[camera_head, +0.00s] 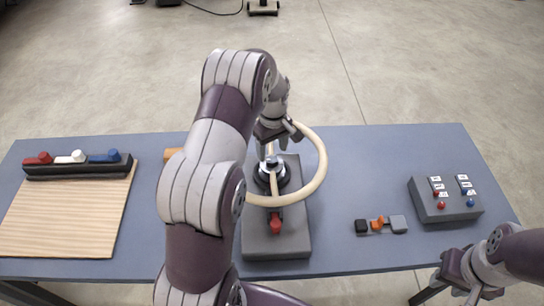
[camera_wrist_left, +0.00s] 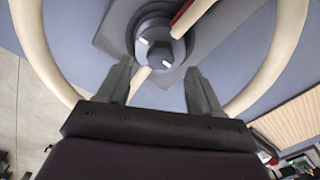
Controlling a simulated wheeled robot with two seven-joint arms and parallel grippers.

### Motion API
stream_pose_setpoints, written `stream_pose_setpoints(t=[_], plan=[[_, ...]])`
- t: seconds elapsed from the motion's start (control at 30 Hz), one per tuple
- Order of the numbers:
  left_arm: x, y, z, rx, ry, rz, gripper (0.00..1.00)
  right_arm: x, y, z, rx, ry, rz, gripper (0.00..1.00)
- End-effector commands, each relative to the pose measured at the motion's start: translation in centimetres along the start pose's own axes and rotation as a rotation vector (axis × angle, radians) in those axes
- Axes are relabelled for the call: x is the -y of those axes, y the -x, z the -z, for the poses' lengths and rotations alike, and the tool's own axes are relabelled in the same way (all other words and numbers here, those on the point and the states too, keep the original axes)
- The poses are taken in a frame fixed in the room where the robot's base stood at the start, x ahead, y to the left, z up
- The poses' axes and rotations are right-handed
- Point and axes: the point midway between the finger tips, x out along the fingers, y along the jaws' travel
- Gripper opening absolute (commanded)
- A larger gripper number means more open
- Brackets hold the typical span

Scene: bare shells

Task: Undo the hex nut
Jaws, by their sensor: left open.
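A cream ring-shaped handwheel (camera_head: 322,165) stands over a dark grey block (camera_head: 290,240). At its centre is a dark round hub (camera_head: 262,182) with a small grey piece on top, likely the hex nut (camera_head: 272,162); its outline is too small to tell. In the left wrist view the grey centre piece (camera_wrist_left: 154,42) bears white marks. My left gripper (camera_head: 270,148) reaches down over the wheel's far side. Its open fingers (camera_wrist_left: 158,78) stand short of the hub, with a cream spoke (camera_wrist_left: 139,82) between them. My right gripper (camera_head: 456,292) is at the lower right, away from the wheel.
A wooden board (camera_head: 65,220) and a dark rack (camera_head: 80,170) with coloured pieces lie left. A switch box (camera_head: 445,211) and a small orange-levered device (camera_head: 380,224) stand right. The back right tabletop is clear.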

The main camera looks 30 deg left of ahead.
Motion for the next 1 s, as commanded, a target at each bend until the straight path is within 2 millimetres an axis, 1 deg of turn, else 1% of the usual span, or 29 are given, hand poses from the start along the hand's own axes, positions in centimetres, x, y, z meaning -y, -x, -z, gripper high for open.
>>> stream_pose_setpoints(t=[0.03,0.13,0.2,0.23,0.3,0.43,0.9,0.97,1.0], plan=[[-0.1,1.1,0.1,-0.005,0.000,-0.005,0.65,0.0,-0.8,-0.1,0.000,0.000,0.000,0.36],[-0.1,3.9,0.0,-0.004,0.000,-0.005,0.65,0.0,-1.5,-0.2,0.000,0.000,0.000,0.36],[-0.1,5.8,0.0,-0.004,0.000,-0.004,0.65,0.0,-1.2,-0.1,0.000,0.000,0.000,0.36],[0.0,6.4,0.0,-0.003,0.000,-0.003,0.65,0.0,-1.2,-0.2,0.000,0.000,0.000,0.36],[0.0,8.5,0.0,0.000,0.000,-0.001,0.65,0.0,0.6,0.1,0.001,0.000,0.000,0.36],[0.0,9.1,-0.1,0.000,0.000,0.000,0.65,0.0,1.2,0.1,-0.001,0.000,0.000,0.36],[0.0,9.0,0.0,-0.001,0.000,-0.001,0.65,0.0,1.0,0.1,0.000,0.000,0.000,0.36],[0.0,9.0,0.0,-0.002,-0.018,-0.002,0.65,0.0,1.0,0.1,0.000,0.000,0.000,0.36],[-0.2,9.0,0.2,-0.013,-0.057,-0.013,0.65,0.0,1.0,0.1,0.000,0.000,0.000,0.36]])
